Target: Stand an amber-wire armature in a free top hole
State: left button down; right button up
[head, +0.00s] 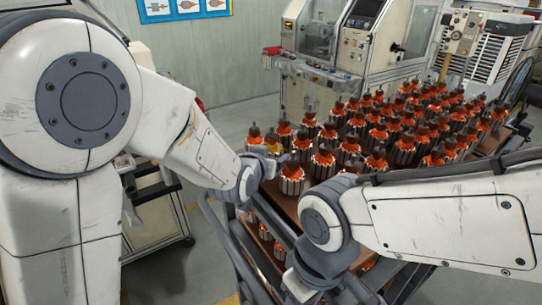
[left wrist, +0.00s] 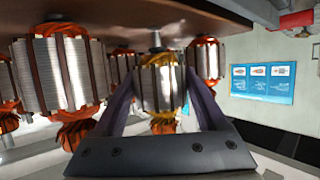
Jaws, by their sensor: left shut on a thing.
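My left gripper (head: 266,166) is at the near left corner of the trolley's brown top board (head: 262,190). It is shut on an armature with amber-yellow wire (head: 273,144). In the left wrist view the two fingers flank the amber-wire armature's steel core (left wrist: 160,88). That view is turned over, with the board along its top; the armature's shaft reaches the board there, in line with its neighbours. I cannot tell whether the shaft is in a hole. My right arm crosses the lower right of the head view; its gripper is out of the picture.
Many armatures with red-orange wire (head: 322,160) stand in rows on the top board, close beside the held one. More stand on a lower shelf (head: 265,232). Grey machines (head: 365,45) are behind. Open floor (head: 185,265) lies left of the trolley.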

pick_arm(q)
jog(key=shift+s+f+b, duration=0.3)
jog(key=shift+f+b, duration=0.1)
jog(key=shift+f, duration=0.2)
pick_arm(e)
jog(key=shift+f, duration=0.4)
pick_arm(q)
grip_release()
jog(key=shift+s, duration=0.25)
jog(key=b+v, duration=0.1)
jog(key=v, duration=0.3)
jog(key=r+b+v, duration=0.1)
jog(key=v, duration=0.4)
jog(key=shift+r, duration=0.15)
pick_arm(e)
notch_tip(320, 180, down, 2)
jog(key=shift+f, duration=0.15)
pick_arm(q)
jog(key=shift+s+a+r, duration=0.15)
jog(key=shift+s+a, duration=0.05)
